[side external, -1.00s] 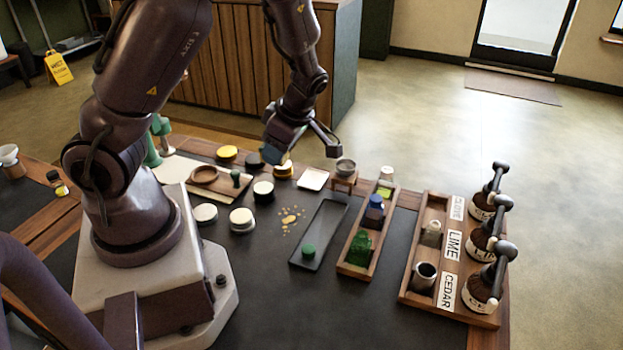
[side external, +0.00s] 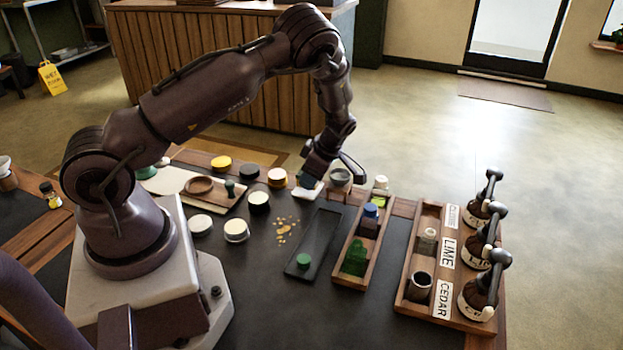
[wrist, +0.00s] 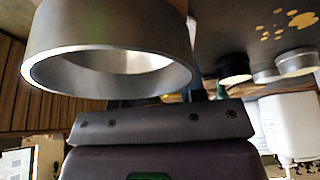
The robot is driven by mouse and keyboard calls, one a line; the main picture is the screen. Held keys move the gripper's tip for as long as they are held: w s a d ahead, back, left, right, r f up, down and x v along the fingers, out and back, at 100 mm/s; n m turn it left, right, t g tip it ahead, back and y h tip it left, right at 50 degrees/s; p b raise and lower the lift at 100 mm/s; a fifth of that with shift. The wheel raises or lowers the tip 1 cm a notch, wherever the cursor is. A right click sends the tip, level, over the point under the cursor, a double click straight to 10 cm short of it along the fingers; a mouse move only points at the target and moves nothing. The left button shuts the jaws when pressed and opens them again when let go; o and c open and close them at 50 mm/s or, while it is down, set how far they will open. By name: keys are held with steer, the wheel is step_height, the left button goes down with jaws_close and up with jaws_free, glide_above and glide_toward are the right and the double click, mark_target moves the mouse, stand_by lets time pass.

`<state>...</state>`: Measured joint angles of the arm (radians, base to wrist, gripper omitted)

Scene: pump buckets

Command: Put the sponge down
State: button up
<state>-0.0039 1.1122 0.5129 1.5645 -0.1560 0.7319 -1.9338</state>
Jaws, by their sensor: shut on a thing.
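My gripper (side external: 309,175) points down over the white square dish (side external: 311,190) at the back of the dark table mat. It is shut on the sponge (side external: 303,182), of which only a small bluish patch shows at the fingertips in the side view. The gripper hides most of the dish. I cannot tell whether the sponge touches the dish. The sponge cannot be made out in the wrist view.
A grey cup (side external: 341,177) on a wooden stand is close to the gripper's right. Several lidded jars (side external: 258,200) stand to the left. A bottle rack (side external: 356,268) and pump-bottle crate (side external: 450,319) stand right.

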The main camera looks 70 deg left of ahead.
steer(key=shift+f, duration=0.45)
steer(key=shift+f, duration=0.15)
steer(key=o, duration=0.9)
